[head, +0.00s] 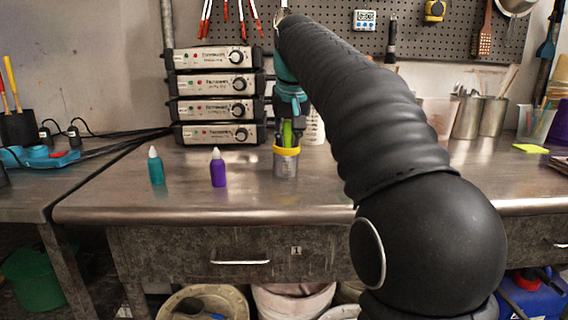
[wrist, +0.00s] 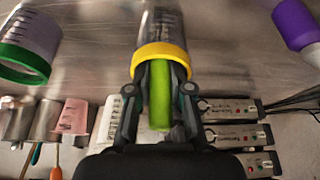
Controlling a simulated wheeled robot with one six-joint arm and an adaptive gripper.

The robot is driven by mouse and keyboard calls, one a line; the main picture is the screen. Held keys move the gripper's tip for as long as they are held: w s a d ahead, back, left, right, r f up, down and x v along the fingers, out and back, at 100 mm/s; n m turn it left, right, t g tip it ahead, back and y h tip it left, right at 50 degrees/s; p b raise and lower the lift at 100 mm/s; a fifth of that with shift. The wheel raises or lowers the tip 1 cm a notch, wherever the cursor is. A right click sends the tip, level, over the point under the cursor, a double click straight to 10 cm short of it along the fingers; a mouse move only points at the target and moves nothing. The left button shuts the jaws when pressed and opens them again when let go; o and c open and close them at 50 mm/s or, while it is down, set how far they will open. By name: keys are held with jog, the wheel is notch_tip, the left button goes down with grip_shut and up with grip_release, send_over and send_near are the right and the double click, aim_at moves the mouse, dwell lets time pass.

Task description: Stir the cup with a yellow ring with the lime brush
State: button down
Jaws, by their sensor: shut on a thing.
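The cup with a yellow ring (head: 286,168) stands upright on the metal bench, and its ring (wrist: 160,52) shows at the top middle of the wrist view. The lime brush (wrist: 160,104) is between my fingers, with its lower end running down into the mouth of that cup; its tip is hidden. In the head view the lime brush (head: 287,133) shows above the ring. My gripper (wrist: 160,85) is shut on the brush just above the rim, pointing down. It also shows in the head view (head: 289,112).
A teal bottle (head: 156,168) and a purple bottle (head: 218,169) stand left of the cup. Stacked control units (head: 215,108) stand behind. A green-ringed cup (wrist: 22,62) shows in the wrist view. My arm hides bench to the right. The front bench is clear.

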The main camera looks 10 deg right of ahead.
jog(key=shift+w+a, duration=0.2)
jog(key=shift+w, duration=0.4)
notch_tip(320, 180, up, 8)
jog(key=shift+f, duration=0.2)
dwell(1.0)
dwell(2.3)
